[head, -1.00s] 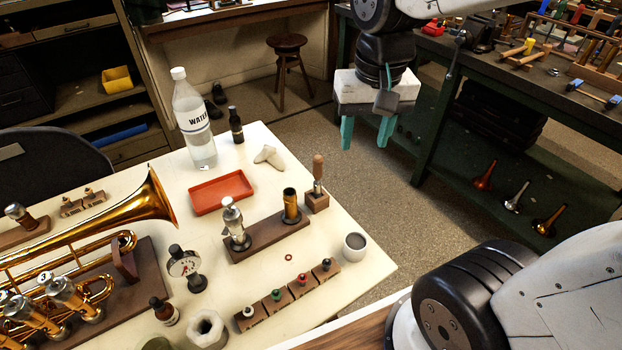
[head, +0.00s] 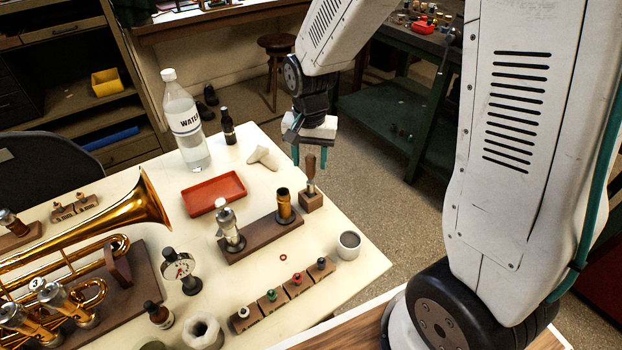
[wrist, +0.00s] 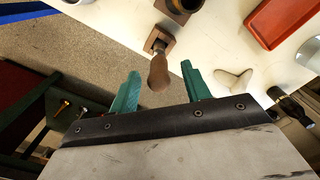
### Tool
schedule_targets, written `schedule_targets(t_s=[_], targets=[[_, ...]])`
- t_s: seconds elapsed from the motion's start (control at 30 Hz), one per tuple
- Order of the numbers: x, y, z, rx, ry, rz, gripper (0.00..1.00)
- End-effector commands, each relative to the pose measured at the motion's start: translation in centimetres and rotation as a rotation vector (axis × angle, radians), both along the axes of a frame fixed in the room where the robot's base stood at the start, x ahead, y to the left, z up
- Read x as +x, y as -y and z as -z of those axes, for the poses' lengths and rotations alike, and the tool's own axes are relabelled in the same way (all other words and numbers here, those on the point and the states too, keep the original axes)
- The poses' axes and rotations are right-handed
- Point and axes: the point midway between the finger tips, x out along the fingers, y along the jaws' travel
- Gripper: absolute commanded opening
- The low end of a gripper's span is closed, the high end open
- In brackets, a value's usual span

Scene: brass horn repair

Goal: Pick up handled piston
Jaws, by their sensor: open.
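The handled piston (head: 310,174) has a wooden handle and stands upright in a small wooden block (head: 312,202) near the table's right edge. My gripper (head: 310,158) is open and empty, pointing down at the top of the handle. In the wrist view the brown handle (wrist: 158,72) shows between the two teal fingers of my gripper (wrist: 160,74), clear of both. Its block shows just beyond it (wrist: 152,44). The handle hides the lower part of the piston in the wrist view, and how deep the fingertips reach beside the handle is hard to tell.
A wooden stand (head: 262,238) with a silver valve (head: 228,228) and a brass cylinder (head: 284,208) is close on the left. A red tray (head: 213,193), white cloth (head: 263,157), water bottle (head: 185,125) and grey cup (head: 348,246) stand around. The floor right of the table is open.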

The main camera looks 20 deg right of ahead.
Motion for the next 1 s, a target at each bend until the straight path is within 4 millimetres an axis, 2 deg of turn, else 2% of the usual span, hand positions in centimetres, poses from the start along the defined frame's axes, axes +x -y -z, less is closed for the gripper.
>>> schedule_targets(t_s=[0.1,0.2,0.47,0.63,0.9,1.0], targets=[[-0.1,0.2,1.9,0.000,-0.005,0.000,0.47],[0.0,0.2,2.7,-0.001,-0.003,-0.001,0.47],[0.0,0.2,2.9,0.000,-0.001,-0.001,0.47],[0.0,0.2,2.9,0.000,-0.001,-0.001,0.00],[0.0,0.2,2.8,0.000,0.000,-0.001,0.00],[0.1,0.2,2.2,0.001,0.003,-0.001,0.00]])
